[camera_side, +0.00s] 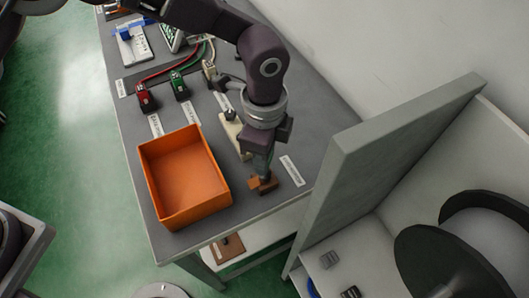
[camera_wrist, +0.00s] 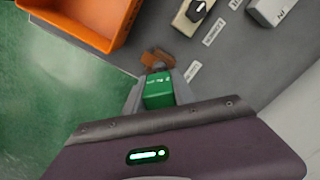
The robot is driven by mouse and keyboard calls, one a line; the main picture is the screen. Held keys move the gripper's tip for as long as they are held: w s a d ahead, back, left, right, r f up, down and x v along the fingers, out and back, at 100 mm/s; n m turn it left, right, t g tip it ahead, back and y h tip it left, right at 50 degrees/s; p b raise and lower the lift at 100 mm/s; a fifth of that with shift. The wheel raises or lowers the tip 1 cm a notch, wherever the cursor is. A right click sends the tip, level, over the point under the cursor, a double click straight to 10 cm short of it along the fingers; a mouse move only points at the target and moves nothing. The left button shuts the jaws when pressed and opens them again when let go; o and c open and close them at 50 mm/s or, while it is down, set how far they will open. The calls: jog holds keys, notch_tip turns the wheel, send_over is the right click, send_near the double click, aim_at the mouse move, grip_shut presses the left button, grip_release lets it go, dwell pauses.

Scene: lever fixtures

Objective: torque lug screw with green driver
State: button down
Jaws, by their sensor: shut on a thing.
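My gripper (camera_side: 262,165) points down near the right end of the grey bench. In the wrist view my gripper (camera_wrist: 156,92) is shut on a green driver (camera_wrist: 158,90), whose green body shows between the fingers. A copper-brown lug block (camera_side: 264,184) lies on the bench directly below the gripper. It also shows in the wrist view (camera_wrist: 157,58), just beyond the driver. The driver's tip and the lug screw are hidden, so I cannot tell whether they touch.
An orange bin (camera_side: 228,190) stands left of the lug. Red (camera_side: 145,97) and green (camera_side: 180,86) cabled pieces lie farther back. A cream fixture with a dark knob (camera_side: 231,120) stands behind my gripper. A grey panel (camera_side: 385,150) rises at the right.

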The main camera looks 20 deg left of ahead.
jog(key=shift+m, duration=1)
jog(key=shift+r, duration=0.8)
